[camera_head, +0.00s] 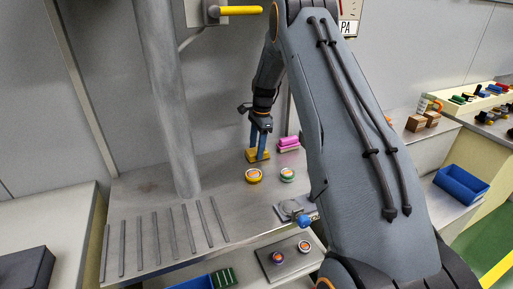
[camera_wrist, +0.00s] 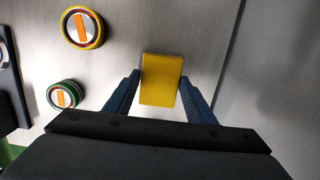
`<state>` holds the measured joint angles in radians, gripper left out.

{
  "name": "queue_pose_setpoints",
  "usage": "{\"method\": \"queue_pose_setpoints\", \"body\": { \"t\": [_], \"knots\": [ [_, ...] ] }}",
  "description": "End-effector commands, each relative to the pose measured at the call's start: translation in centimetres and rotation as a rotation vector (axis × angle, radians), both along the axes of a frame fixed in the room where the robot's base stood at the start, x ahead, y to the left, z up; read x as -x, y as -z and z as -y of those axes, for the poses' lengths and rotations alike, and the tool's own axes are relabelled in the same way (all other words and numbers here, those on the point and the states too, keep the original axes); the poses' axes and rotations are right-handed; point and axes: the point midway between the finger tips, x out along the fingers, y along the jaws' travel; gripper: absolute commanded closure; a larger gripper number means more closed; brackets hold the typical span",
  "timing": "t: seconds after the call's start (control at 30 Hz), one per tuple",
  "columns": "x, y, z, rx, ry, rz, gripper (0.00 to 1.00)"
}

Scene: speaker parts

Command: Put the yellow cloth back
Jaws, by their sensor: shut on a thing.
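The yellow cloth (camera_head: 252,157) is a small folded block at the back of the grey metal worktop (camera_head: 220,180). In the wrist view the yellow cloth (camera_wrist: 161,92) sits between the two blue fingers. My gripper (camera_head: 259,154) points down and is shut on the cloth. The cloth is at or just above the worktop; I cannot tell whether it touches. A pink folded stack (camera_head: 289,144) lies just right of it in the head view.
A yellow-rimmed round part (camera_head: 253,176) and a green-rimmed one (camera_head: 287,175) stand in front of the cloth. A thick grey post (camera_head: 167,100) rises to the left. Several slats (camera_head: 157,241) lie front left. A blue bin (camera_head: 461,185) stands far right.

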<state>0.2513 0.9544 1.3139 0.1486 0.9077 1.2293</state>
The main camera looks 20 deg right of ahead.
Motion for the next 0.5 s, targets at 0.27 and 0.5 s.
{"method": "queue_pose_setpoints", "body": {
  "t": [0.27, 0.5],
  "knots": [
    [0.02, 0.27, 0.01, 0.000, 0.000, -0.001, 0.31],
    [0.03, 0.25, 0.00, 0.000, 0.000, -0.001, 0.31]
  ]
}}
